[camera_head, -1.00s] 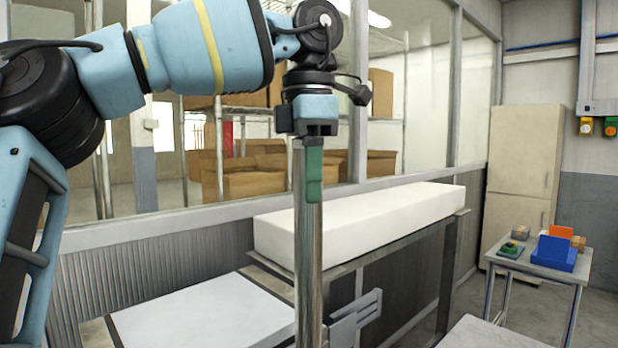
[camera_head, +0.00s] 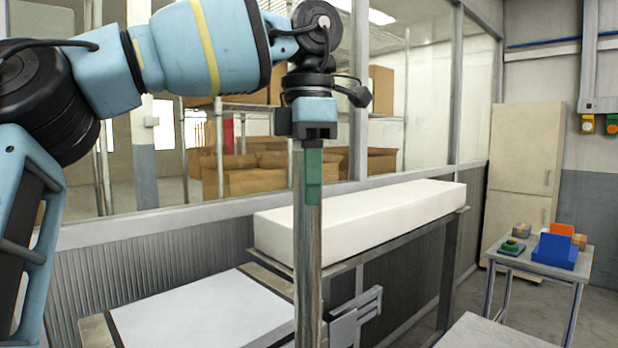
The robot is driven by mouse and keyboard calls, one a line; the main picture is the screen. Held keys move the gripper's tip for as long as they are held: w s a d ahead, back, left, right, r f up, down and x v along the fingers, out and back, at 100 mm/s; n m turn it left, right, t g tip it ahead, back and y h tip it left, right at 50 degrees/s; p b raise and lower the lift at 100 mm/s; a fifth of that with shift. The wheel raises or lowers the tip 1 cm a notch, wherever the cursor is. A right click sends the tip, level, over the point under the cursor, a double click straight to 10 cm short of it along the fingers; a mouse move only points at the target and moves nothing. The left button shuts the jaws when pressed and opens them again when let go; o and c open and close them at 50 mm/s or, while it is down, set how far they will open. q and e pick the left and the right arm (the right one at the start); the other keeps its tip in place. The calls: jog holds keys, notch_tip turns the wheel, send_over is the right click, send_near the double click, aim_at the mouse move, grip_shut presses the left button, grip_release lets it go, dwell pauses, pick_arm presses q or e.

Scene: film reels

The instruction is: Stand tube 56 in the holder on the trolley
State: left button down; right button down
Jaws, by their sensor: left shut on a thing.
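A long metallic tube (camera_head: 308,250) with a green band (camera_head: 313,178) near its top stands upright in front of me. No number on it can be read, so I cannot tell if it is tube 56. My left gripper (camera_head: 313,142) points down and is shut on the tube's top end. The tube's lower end is out of the picture, so I cannot tell what it touches. A grey bracket (camera_head: 355,318) shows just right of the tube; whether it is part of the holder or trolley is unclear. My right gripper is not in view.
A white-topped surface (camera_head: 205,312) lies low behind the tube, left of it. A long white block (camera_head: 360,222) lies on a rail-like bench along the windowed wall. A small table (camera_head: 540,268) at the right carries a blue bin (camera_head: 554,252) and small items.

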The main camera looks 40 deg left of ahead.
pick_arm(q)
jog(key=c, duration=1.2)
grip_release()
jog(key=shift+f, duration=0.1)
